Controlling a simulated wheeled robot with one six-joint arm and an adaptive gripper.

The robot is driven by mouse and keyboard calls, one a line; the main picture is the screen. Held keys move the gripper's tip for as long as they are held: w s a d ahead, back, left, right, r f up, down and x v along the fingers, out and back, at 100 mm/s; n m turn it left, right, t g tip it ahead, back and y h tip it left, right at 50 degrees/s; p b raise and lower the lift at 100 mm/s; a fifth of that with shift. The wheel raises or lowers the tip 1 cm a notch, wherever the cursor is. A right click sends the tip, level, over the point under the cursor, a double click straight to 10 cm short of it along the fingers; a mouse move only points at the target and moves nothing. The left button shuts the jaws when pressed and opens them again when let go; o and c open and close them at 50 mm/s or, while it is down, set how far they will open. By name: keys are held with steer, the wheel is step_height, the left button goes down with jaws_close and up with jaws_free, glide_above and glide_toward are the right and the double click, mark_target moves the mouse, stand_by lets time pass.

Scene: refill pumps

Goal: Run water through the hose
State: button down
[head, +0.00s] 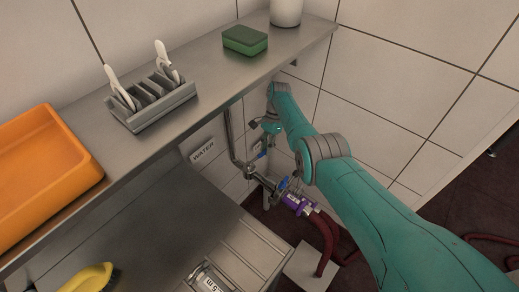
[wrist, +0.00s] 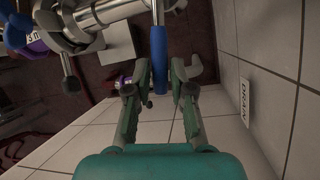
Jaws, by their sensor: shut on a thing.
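My gripper (wrist: 160,82) is shut on a blue valve lever (wrist: 158,45), which shows between its two fingers in the wrist view. In the head view my gripper (head: 268,128) is at the wall, above the metal pipe (head: 236,145) and its valve. A WATER sign (head: 203,151) is on the wall left of the pipe. A purple coupling (head: 297,203) joins the dark red hose (head: 325,238) to the pipe end. A purple collar (wrist: 38,42) marked "3 m" shows at left in the wrist view.
A steel shelf (head: 205,75) overhangs the pipe, carrying an orange tray (head: 45,180), a rack (head: 150,103) and a green sponge (head: 245,40). A DRAIN sign (wrist: 245,101) is on the tiled wall. A reel marked "5 m" (head: 210,281) lies below.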

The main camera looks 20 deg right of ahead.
steer(key=shift+w, duration=0.2)
stand_by(0.3)
steer(key=c, duration=1)
jaws_free()
steer(key=shift+r, duration=0.1)
steer(key=v, duration=0.7)
steer(key=shift+w+r, duration=0.1)
